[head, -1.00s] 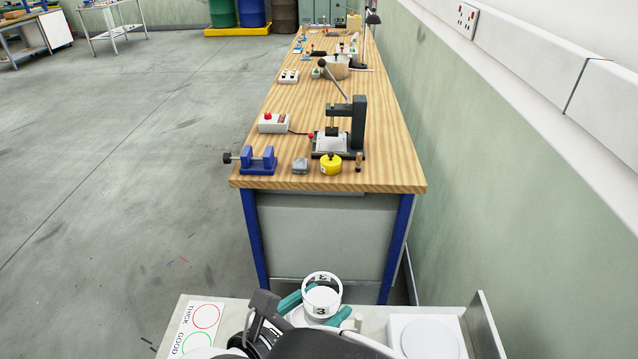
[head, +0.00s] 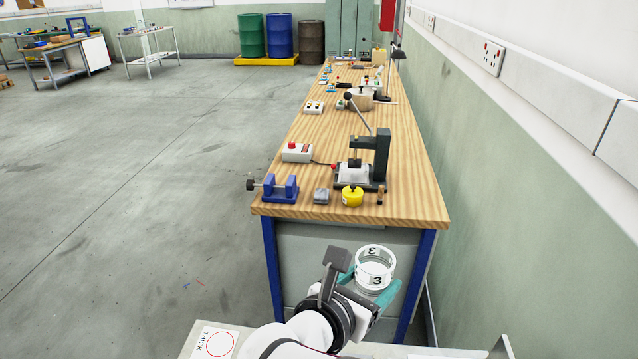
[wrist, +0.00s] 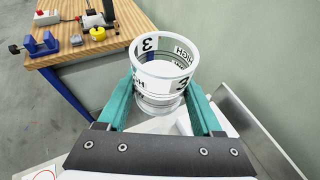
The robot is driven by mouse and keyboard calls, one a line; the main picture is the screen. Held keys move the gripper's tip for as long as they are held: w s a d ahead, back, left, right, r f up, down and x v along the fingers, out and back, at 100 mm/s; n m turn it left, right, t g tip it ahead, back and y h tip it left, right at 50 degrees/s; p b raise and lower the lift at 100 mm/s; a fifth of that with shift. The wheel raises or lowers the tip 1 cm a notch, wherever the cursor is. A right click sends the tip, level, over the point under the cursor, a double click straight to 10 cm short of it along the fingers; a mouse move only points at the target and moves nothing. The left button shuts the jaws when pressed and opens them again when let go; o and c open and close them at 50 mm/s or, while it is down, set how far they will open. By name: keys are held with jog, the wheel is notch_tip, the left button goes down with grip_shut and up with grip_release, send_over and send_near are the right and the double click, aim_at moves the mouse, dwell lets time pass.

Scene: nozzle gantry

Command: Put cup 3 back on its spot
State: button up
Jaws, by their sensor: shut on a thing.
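Cup 3 (head: 375,268) is a clear ring-like cup with a white rim, black "3" marks and a white inside floor. My gripper (head: 378,297) has teal fingers shut on it, one on each side, and holds it upright above the near tray, in front of the workbench's end. The wrist view shows the cup (wrist: 165,68) between the two fingers (wrist: 160,108), with "3" and "HIGH" lettering on its wall. The cup's spot cannot be made out; my arm hides part of the tray.
The near tray (head: 390,350) has a card with a red circle marked THICK (head: 220,343) at left and a raised edge (head: 503,348) at right. The wooden workbench (head: 300,160) carries a blue vise (head: 280,190), a press (head: 378,160) and a yellow pot (head: 352,196). A wall runs along the right.

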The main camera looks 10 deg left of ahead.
jog(key=w+d+r+n+y, duration=0.1)
jog(key=w+d+r+y, duration=0.1)
jog(key=w+r, duration=0.4)
jog(key=s+a+f+m+h, duration=0.1)
jog(key=a+f+h, duration=0.1)
jog(key=a+f, duration=1.1)
jog(key=s+a+f+m+g+h, duration=0.1)
jog(key=s+a+f+m+h, duration=0.1)
jog(key=s+a+f, duration=0.85)
jog(key=f, duration=1.1)
jog(key=shift+w, duration=0.2)
jog(key=o, duration=1.3)
jog(key=shift+o, duration=0.2)
